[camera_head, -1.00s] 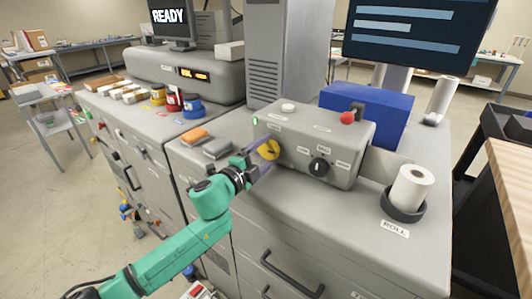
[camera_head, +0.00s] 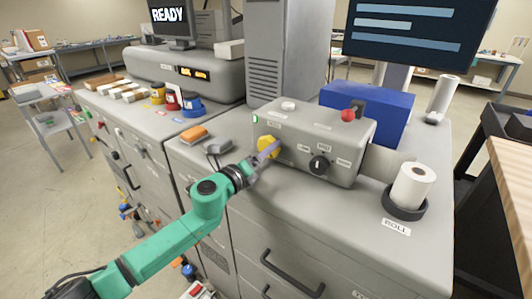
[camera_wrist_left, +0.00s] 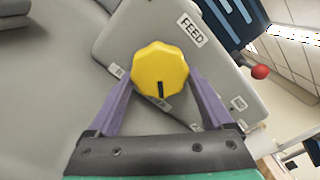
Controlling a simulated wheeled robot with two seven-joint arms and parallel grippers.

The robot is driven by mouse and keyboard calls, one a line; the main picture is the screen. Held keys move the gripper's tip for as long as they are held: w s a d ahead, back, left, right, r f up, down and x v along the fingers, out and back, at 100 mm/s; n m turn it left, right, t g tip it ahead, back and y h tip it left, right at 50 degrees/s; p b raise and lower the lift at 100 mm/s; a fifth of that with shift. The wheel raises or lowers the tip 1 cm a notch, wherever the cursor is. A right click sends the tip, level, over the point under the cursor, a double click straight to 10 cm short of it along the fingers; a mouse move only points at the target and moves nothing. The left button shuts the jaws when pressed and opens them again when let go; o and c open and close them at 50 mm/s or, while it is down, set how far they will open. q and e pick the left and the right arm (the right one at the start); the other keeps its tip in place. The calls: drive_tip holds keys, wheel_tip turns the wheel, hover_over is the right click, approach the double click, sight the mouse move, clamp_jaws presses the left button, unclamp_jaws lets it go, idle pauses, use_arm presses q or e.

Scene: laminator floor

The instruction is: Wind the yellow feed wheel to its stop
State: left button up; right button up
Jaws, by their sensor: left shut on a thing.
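The yellow feed wheel (camera_head: 266,146) is a lobed knob on the front left of the grey control box (camera_head: 338,151). In the left wrist view the wheel (camera_wrist_left: 160,69) faces me, with a dark index mark at its lower edge in the picture. A FEED label (camera_wrist_left: 192,30) is beside it. My left gripper (camera_head: 268,150) is shut on the wheel, with one purple finger at each side of its rim. The gripper also shows in the left wrist view (camera_wrist_left: 160,82). The right gripper is not in view.
The box also carries a black dial (camera_head: 319,165), a red ball-topped lever (camera_head: 348,115) and a white button (camera_head: 288,106). A paper roll (camera_head: 412,186) stands in a dark holder at the right. An orange block (camera_head: 194,134) lies left of the box.

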use_arm(q)
drive_tip(key=m, duration=0.5)
drive_tip(key=shift+a+f+m, duration=0.1)
drive_tip(key=shift+f+m, duration=0.2)
drive_tip(key=shift+m, duration=0.1)
idle(0.3)
drive_tip(key=o, duration=1.1)
drive_tip(key=shift+o, duration=0.2)
drive_tip(key=shift+r, duration=0.1)
